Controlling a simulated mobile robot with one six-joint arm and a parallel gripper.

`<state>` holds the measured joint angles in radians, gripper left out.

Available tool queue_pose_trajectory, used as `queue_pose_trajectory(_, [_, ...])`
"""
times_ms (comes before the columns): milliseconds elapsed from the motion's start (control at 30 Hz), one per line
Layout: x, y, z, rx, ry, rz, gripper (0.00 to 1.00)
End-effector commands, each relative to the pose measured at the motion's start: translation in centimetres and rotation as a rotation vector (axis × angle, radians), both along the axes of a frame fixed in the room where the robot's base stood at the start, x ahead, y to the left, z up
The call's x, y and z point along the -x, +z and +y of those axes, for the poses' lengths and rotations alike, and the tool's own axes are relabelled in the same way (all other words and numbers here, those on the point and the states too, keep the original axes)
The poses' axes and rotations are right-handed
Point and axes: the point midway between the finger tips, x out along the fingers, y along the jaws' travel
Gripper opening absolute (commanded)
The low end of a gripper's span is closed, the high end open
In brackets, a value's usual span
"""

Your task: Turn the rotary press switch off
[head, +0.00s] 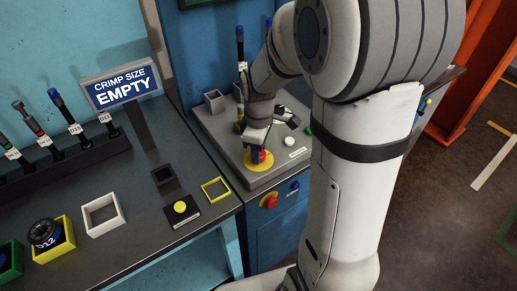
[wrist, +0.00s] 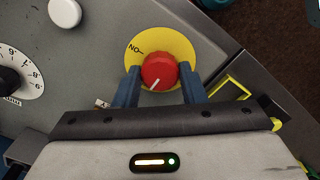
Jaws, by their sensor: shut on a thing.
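The rotary switch is a red knob (wrist: 158,70) on a round yellow plate (wrist: 160,42) in the wrist view. The plate carries the word "ON" with a tick, seen upside down. A white line on the knob points toward the lower left, away from the "ON" mark. The blue fingers of my gripper (wrist: 160,80) are shut on the knob, one on each side. In the head view the red knob (head: 262,157) and yellow plate (head: 267,165) sit on the grey press top, under my gripper (head: 258,143), which partly hides them.
A numbered dial (wrist: 14,75) and a white button (wrist: 65,12) lie left of the switch in the wrist view. Another red knob (head: 268,201) is on the blue cabinet front. The sign (head: 120,87) reads "CRIMP SIZE EMPTY". A yellow square frame (head: 215,188) lies on the bench.

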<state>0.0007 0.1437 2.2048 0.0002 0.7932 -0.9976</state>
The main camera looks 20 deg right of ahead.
Motion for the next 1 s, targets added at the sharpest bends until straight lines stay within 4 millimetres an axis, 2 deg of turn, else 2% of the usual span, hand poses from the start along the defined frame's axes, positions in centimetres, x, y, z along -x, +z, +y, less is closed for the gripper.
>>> queue_pose_trajectory(400, [-0.03, 0.06, 0.01, 0.001, 0.009, -0.001, 0.14])
queue_pose_trajectory(433, [-0.03, 0.06, 0.01, 0.001, 0.009, -0.001, 0.39])
queue_pose_trajectory(600, [-0.02, 0.04, 0.01, 0.001, 0.008, -0.001, 0.53])
queue_pose_trajectory(700, [-0.01, 0.03, 0.0, 0.001, 0.007, -0.001, 0.59])
queue_pose_trajectory(1000, [-0.07, 0.64, -0.01, 0.001, 0.007, -0.003, 0.59])
